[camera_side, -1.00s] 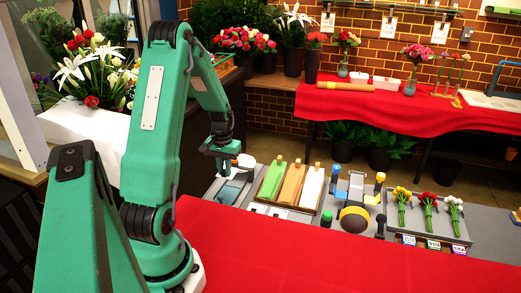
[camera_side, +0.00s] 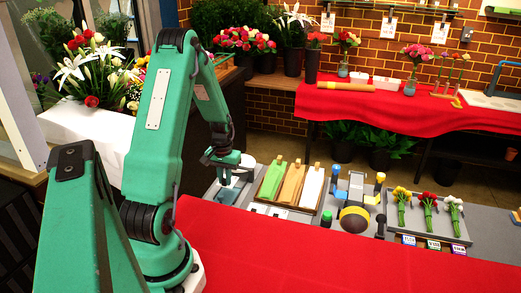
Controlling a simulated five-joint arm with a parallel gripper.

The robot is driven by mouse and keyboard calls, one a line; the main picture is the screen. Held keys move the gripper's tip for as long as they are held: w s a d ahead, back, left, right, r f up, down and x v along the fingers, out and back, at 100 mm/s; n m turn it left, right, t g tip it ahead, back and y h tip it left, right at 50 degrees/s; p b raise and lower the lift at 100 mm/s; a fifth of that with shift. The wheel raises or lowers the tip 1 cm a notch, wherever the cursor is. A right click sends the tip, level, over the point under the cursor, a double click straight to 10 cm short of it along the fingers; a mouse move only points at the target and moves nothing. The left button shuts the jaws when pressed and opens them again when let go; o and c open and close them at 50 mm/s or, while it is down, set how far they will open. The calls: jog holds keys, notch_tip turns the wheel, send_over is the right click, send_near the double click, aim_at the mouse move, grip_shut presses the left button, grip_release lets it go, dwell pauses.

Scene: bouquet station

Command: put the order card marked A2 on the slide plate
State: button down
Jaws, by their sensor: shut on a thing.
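My gripper (camera_side: 224,172) is at the left end of the grey work surface, low over a dark, glassy plate (camera_side: 229,195). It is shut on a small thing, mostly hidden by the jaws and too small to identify. I cannot tell whether the plate is the slide plate, or whether the held thing touches it. Three small cards with coloured marks stand in a row at the front of the flower tray: a left one (camera_side: 408,240), a middle one (camera_side: 433,245) and a right one (camera_side: 458,249). Their marks are too small to read, so I cannot pick out A2.
A wooden tray (camera_side: 307,211) with green, orange and white strips lies right of my gripper. Past it stand a yellow and blue roller device (camera_side: 354,217) and a grey tray (camera_side: 387,203) of small bouquets. Red cloth (camera_side: 300,255) lies clear in front.

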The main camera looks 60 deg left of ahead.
aim_at(226, 196)
jog(key=shift+f, duration=2.15)
jog(key=shift+f, duration=0.3)
dwell(0.4)
jog(key=c, duration=0.9)
grip_release()
jog(key=shift+r, duration=0.1)
jog(key=shift+r, duration=3.4)
